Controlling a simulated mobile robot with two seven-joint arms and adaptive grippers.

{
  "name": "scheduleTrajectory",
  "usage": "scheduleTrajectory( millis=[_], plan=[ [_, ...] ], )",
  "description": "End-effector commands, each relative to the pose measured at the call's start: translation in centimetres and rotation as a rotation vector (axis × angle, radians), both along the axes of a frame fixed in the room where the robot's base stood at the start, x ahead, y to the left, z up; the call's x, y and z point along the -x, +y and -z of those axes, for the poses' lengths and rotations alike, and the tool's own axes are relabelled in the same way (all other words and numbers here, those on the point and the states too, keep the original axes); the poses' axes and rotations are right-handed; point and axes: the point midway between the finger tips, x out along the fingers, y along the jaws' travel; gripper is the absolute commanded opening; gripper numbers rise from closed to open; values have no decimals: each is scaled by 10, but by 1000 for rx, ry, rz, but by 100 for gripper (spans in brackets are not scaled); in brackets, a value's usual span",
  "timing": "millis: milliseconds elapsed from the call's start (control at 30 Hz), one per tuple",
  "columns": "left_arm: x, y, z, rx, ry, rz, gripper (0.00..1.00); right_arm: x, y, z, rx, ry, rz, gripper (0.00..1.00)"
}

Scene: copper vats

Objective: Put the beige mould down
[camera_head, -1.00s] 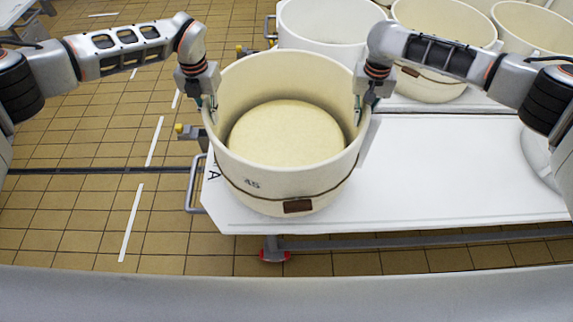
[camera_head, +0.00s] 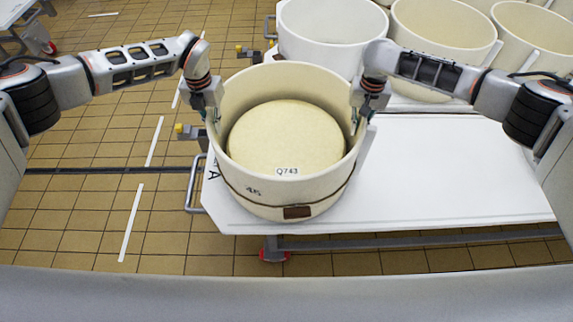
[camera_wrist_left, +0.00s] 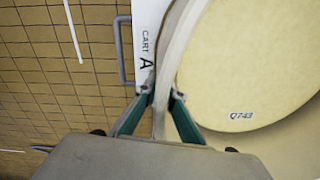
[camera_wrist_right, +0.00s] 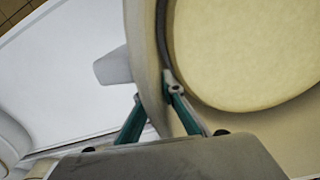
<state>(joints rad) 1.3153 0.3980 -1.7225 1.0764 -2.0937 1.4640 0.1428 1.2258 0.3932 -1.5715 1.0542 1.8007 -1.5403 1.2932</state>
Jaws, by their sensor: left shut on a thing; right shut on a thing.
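The beige mould (camera_head: 315,188) is a wide, open, upright tub marked 45, with a dark band and a brown tag low on its front. A pale round cheese (camera_head: 285,135) labelled Q743 lies inside it. My left gripper (camera_head: 212,114) is shut on the left rim, and my right gripper (camera_head: 357,112) is shut on the right rim. Both wrist views show one finger on each side of the wall. The mould is over the left end of the white cart top (camera_head: 450,170). I cannot tell whether its base touches the top.
More moulds stand behind, a white one (camera_head: 325,38) and a beige one (camera_head: 432,45) among them. The cart top to the right is clear. A metal handle (camera_head: 193,182) and lettering A mark the cart's left end. Tiled floor (camera_head: 80,215) lies to the left.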

Motion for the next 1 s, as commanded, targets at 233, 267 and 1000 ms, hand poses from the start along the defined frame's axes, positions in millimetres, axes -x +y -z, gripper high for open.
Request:
scheduleTrajectory(
  millis=[233,267,1000],
  plan=[
    [0,1,6,-2,0,-1,25,0,-2,6,3,-1,1,25],
    [0,1,6,-2,0,-1,25,0,-2,6,3,-1,1,25],
    [-1,1,-23,0,-3,0,25,0,0,6,0,0,0,25]
  ],
)
